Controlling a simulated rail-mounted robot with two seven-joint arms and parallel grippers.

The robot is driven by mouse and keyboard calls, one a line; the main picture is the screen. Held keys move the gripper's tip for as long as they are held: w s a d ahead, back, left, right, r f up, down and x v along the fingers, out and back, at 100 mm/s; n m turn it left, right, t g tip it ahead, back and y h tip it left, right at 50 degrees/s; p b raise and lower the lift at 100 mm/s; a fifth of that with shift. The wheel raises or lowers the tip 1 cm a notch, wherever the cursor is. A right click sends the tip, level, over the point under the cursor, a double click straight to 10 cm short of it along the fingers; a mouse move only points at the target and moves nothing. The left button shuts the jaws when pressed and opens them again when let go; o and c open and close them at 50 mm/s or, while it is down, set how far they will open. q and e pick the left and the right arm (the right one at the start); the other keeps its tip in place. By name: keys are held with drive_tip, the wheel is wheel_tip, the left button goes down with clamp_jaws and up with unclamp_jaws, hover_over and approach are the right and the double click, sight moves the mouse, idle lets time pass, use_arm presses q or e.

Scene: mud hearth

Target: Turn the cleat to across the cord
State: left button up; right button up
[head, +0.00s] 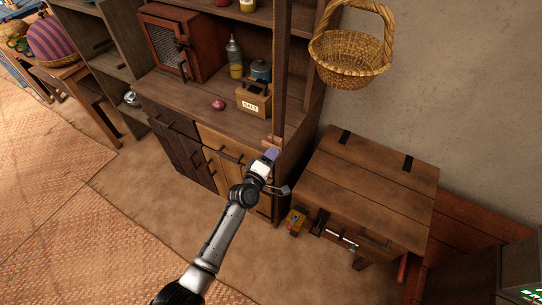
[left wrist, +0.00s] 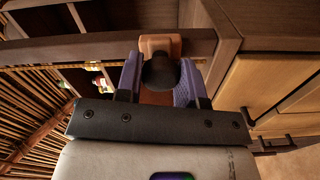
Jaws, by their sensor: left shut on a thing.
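The cleat (head: 272,141) is a small reddish-brown wooden piece on the upright post at the front right of the dresser. In the left wrist view its wooden block (left wrist: 160,42) sits against the dark frame, with a dark rounded part (left wrist: 160,73) in front of it. My left gripper (head: 270,155) reaches up to it from below. Its purple fingers (left wrist: 158,82) are on both sides of the dark part, shut on the cleat. They hide some of it, so its exact angle is unclear. I cannot make out the cord. My right gripper is not in view.
A salt box (head: 254,101), a bottle (head: 234,58) and an onion (head: 218,105) stand on the dresser counter (head: 190,95). A wicker basket (head: 350,60) hangs at the upper right. A wooden chest (head: 365,190) stands right of my arm. The floor at left is clear.

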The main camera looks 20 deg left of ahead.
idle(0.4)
use_arm(q)
drive_tip(key=o, duration=0.9)
drive_tip(key=shift+s, duration=0.1)
drive_tip(key=s, duration=0.4)
drive_tip(key=s+a+p, duration=0.1)
drive_tip(key=s, duration=0.4)
drive_tip(key=s+a+p, duration=0.1)
drive_tip(key=s, duration=0.3)
drive_tip(key=shift+s, duration=0.25)
